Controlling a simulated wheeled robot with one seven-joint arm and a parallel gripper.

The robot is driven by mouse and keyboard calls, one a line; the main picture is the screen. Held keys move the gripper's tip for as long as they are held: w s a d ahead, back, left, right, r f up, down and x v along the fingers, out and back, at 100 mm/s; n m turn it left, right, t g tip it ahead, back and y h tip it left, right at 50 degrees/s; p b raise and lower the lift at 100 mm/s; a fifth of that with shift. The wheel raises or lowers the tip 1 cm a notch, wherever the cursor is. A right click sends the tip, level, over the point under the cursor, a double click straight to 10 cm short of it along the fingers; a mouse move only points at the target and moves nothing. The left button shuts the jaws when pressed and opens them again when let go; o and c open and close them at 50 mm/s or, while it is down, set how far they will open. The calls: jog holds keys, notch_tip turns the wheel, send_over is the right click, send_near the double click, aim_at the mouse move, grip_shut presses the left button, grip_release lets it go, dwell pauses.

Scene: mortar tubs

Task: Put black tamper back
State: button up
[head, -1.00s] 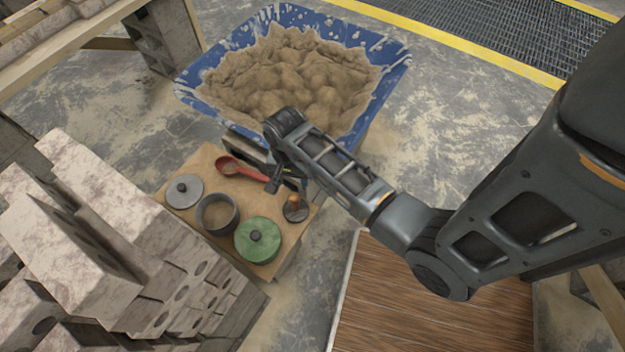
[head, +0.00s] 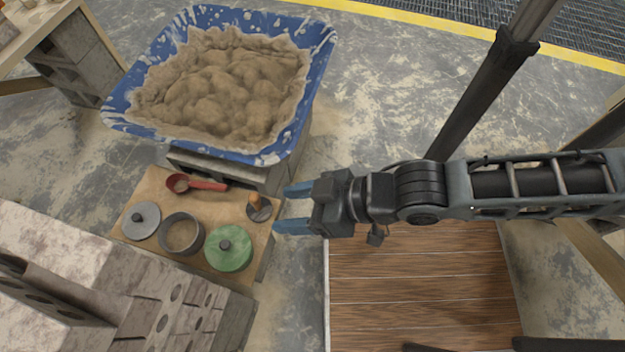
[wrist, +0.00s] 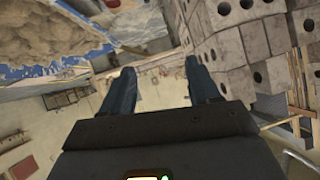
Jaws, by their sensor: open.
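The black tamper (head: 258,210), a dark round plate with an upright wooden handle, stands on the right part of a brown board (head: 146,192) in the head view. My gripper (head: 281,208) is open, with its two blue fingers pointing left toward the tamper. In the head view the fingertips lie just right of it, and it appears apart from them; the height gap is hard to tell. In the wrist view the fingers (wrist: 159,68) are spread with nothing between them. I cannot make out the tamper there.
A red scoop (head: 197,184), a grey lid (head: 141,220), a dark open pot (head: 182,234) and a green lidded pot (head: 228,248) share the board. A blue tub (head: 313,50) of mortar stands behind. Blocks (head: 80,262) are stacked at front left. A wooden platform (head: 420,300) lies right.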

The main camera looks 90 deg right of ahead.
jog(key=s+a+r+n+t+y, duration=0.1)
jog(key=s+a+r+n+t, duration=0.1)
jog(key=r, duration=1)
jog(key=shift+s+r+n+t, duration=0.15)
jog(key=shift+s+n+t, duration=0.45)
jog(key=shift+n, duration=0.1)
